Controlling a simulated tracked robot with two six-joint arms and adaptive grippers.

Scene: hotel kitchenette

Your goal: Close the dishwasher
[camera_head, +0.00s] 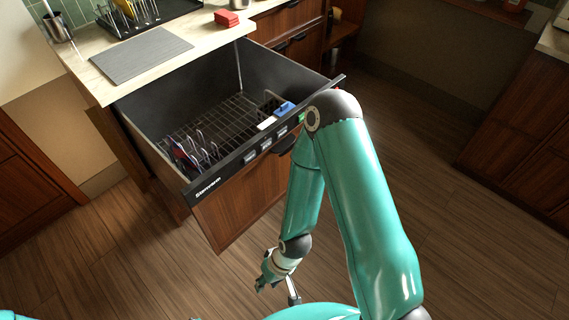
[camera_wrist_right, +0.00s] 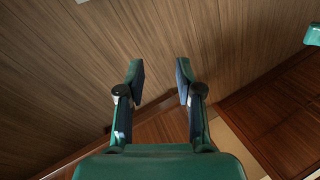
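The dishwasher (camera_head: 264,146) is a drawer type and stands pulled out from under the counter, its dark tub open at the top. A wire rack (camera_head: 225,118) inside holds a few dishes at its left end and a blue-and-white item (camera_head: 284,108). Its front has a black control strip and a brown wood panel (camera_head: 240,198). My right arm crosses in front of the drawer's right part. My right gripper (camera_head: 276,284) hangs low in front of the panel, apart from it. In the right wrist view the gripper (camera_wrist_right: 160,78) is open and empty. My left gripper is not seen.
The counter (camera_head: 215,38) above bears a grey board (camera_head: 142,54), a dish rack (camera_head: 130,15) and a red stack (camera_head: 226,17). Wood floor (camera_head: 130,250) is clear in front and to the left. Brown cabinets (camera_head: 525,125) stand at the right.

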